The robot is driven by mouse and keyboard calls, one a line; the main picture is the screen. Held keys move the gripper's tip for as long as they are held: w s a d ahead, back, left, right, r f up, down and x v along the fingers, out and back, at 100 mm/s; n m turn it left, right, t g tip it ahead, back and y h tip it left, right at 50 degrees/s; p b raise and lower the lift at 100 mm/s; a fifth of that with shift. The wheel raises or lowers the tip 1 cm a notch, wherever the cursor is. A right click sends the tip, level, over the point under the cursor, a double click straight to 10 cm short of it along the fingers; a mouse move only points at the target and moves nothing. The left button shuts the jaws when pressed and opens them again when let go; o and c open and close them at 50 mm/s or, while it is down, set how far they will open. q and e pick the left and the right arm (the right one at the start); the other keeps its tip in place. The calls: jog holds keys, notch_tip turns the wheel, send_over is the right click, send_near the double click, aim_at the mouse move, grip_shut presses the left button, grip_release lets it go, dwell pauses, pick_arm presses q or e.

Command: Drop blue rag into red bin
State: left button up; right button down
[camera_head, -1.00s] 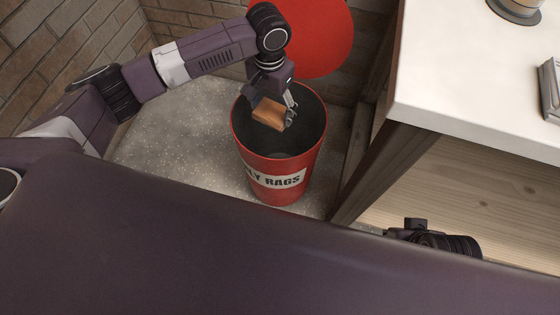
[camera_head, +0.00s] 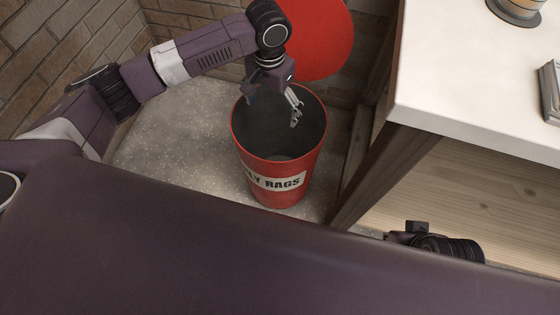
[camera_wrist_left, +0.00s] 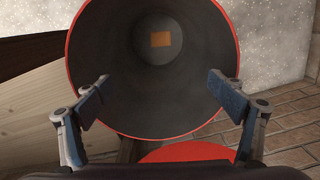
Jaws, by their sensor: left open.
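The red bin (camera_head: 272,184) stands open on the floor, with a white label reading "RAGS" in part. My left gripper (camera_head: 272,108) is over its mouth, open and empty, fingers pointing down. In the left wrist view the spread fingers of the left gripper (camera_wrist_left: 159,82) frame the opening of the red bin (camera_wrist_left: 100,70). A small orange-brown piece (camera_wrist_left: 160,39) lies at the bottom inside. It is hidden from the head view. No blue rag shows in either view. The fingers of my right gripper are not seen.
A round red lid (camera_head: 322,40) stands raised behind the bin. A white-topped table (camera_head: 470,75) with wooden sides is close on the right, bearing a round item (camera_head: 515,10) and a grey object (camera_head: 550,90). Brick walls (camera_head: 60,40) close off the left and back.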

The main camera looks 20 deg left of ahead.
pick_arm(q)
notch_tip(320, 180, up, 11)
jog(key=shift+f, duration=0.2)
jog(key=shift+s+f, duration=0.1)
dwell(0.5)
